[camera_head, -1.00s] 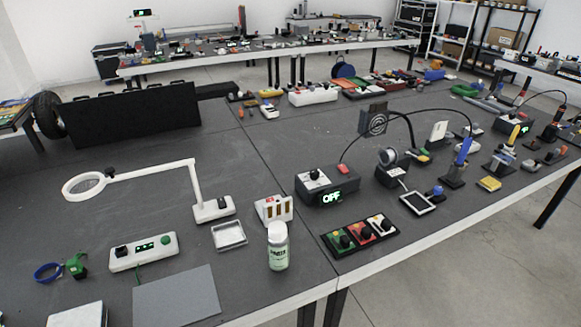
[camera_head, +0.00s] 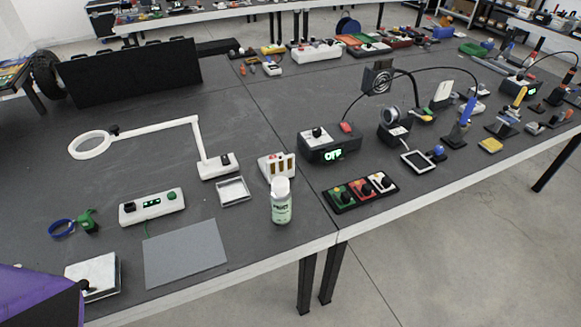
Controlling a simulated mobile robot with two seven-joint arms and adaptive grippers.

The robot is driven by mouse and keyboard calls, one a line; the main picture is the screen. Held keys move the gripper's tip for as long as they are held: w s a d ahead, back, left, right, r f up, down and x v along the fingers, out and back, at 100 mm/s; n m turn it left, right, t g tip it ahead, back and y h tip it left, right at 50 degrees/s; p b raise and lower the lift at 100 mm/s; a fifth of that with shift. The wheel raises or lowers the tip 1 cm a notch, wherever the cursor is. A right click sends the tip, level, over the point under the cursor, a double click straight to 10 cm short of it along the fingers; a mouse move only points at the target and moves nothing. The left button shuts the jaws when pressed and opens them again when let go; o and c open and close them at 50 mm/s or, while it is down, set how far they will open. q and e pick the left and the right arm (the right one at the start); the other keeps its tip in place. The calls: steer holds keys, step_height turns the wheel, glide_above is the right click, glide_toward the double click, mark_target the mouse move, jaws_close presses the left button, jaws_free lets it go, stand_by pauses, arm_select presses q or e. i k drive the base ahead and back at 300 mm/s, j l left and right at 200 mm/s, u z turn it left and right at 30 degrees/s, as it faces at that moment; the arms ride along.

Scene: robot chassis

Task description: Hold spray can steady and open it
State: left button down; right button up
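The spray can (camera_head: 281,203) is a small white container with a white cap (camera_head: 280,186) and a pale green label. It stands upright near the front edge of the dark table, with its cap on. No gripper touches it. Neither of my grippers is in view. A purple and black shape at the lower left corner may be part of my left arm, but I cannot tell.
Close behind the can are a white block with slots (camera_head: 277,167) and a clear tray (camera_head: 233,192). A button panel (camera_head: 360,192) lies to its right. A grey mat (camera_head: 186,253) lies to its left. A magnifier lamp (camera_head: 91,145) stands farther back.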

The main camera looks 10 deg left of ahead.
mark_target(281, 206)
steer(key=k+j+z, duration=0.3)
steer(key=j, duration=0.35)
steer(key=k+j+z, duration=0.25)
steer(key=k+j, duration=0.25)
